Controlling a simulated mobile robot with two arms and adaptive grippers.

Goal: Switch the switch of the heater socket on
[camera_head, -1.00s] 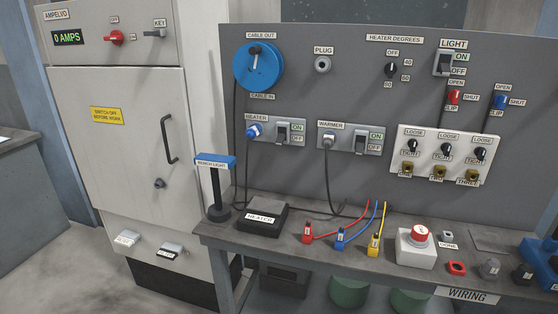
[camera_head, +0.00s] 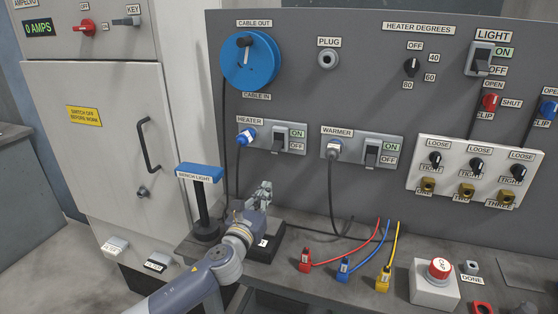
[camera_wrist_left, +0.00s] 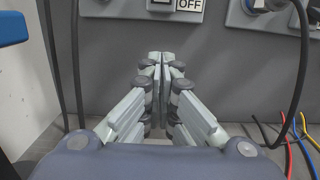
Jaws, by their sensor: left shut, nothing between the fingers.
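My left gripper (camera_head: 264,187) is shut and empty, below the socket and in front of the panel. In the left wrist view its fingertips (camera_wrist_left: 161,56) meet, pointing at the panel. Only the socket's lower edge and OFF label (camera_wrist_left: 189,5) show there, above the fingers. My right gripper is not in view.
The warmer socket (camera_head: 390,150) is right of the heater socket. A bench light (camera_head: 201,172) stands left of my gripper. The black heater box (camera_head: 268,247) is partly hidden behind my arm.

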